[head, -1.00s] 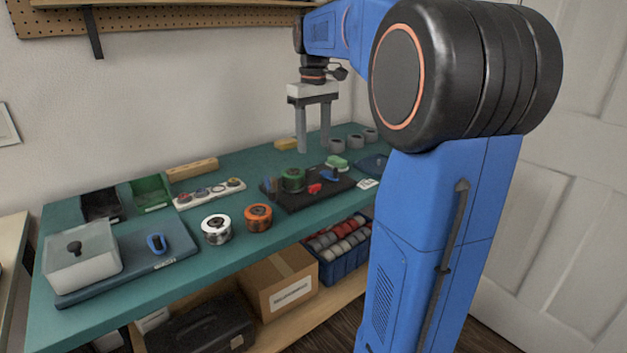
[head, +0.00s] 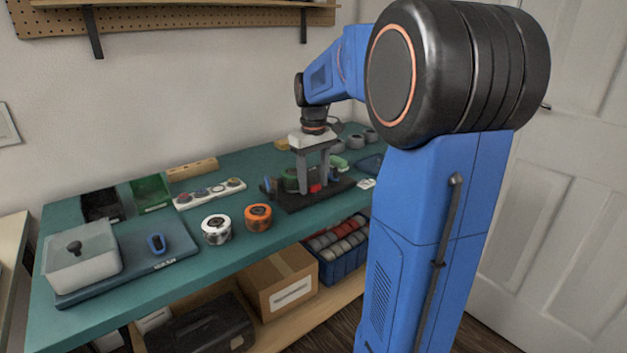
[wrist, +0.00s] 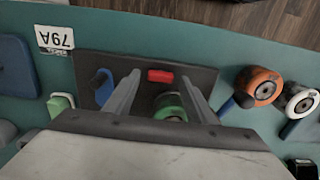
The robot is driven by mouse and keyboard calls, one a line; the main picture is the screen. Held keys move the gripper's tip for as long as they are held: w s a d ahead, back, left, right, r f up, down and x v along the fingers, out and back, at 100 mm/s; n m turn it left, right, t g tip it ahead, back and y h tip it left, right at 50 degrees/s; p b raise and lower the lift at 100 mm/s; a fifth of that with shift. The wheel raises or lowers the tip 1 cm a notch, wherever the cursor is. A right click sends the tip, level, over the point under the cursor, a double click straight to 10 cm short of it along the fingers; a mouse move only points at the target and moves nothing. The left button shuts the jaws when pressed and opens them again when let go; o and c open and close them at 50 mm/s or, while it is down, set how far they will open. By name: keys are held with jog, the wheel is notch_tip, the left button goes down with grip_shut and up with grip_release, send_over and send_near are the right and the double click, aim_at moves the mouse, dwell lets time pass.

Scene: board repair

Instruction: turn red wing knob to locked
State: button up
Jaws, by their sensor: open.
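The red wing knob (wrist: 161,76) sits on the dark board (wrist: 190,67) in the wrist view, a short red bar lying across the picture. In the head view the red knob (head: 315,187) shows low between the fingers. My gripper (head: 313,190) is over the board with its fingers pointing down. In the wrist view my gripper (wrist: 165,92) is open, one finger on each side of the red knob, with gaps between. A green round part (wrist: 171,106) is also on the board, partly hidden by the gripper body. I cannot tell the fingertips' exact height above the board.
A blue handle (wrist: 104,88) is close outside the left finger in the wrist view. An orange roll (head: 258,217) and a white roll (head: 216,229) stand left of the board in the head view. A label (wrist: 55,38) reading 79A lies beside the board.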

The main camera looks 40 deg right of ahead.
jog(key=c, duration=1)
jog(key=shift+c, duration=0.2)
jog(key=shift+m, duration=0.4)
jog(key=m, duration=0.3)
jog(key=shift+d+m, duration=0.1)
jog(key=shift+m, duration=0.2)
jog(key=m, duration=0.4)
jog(key=shift+d+m, duration=0.1)
jog(key=shift+m, duration=0.2)
jog(key=m, duration=0.4)
jog(key=shift+s+m, duration=0.1)
jog(key=shift+m, duration=0.2)
jog(key=shift+s+m, duration=0.1)
jog(key=shift+m, duration=2.1)
jog(key=shift+d, duration=0.1)
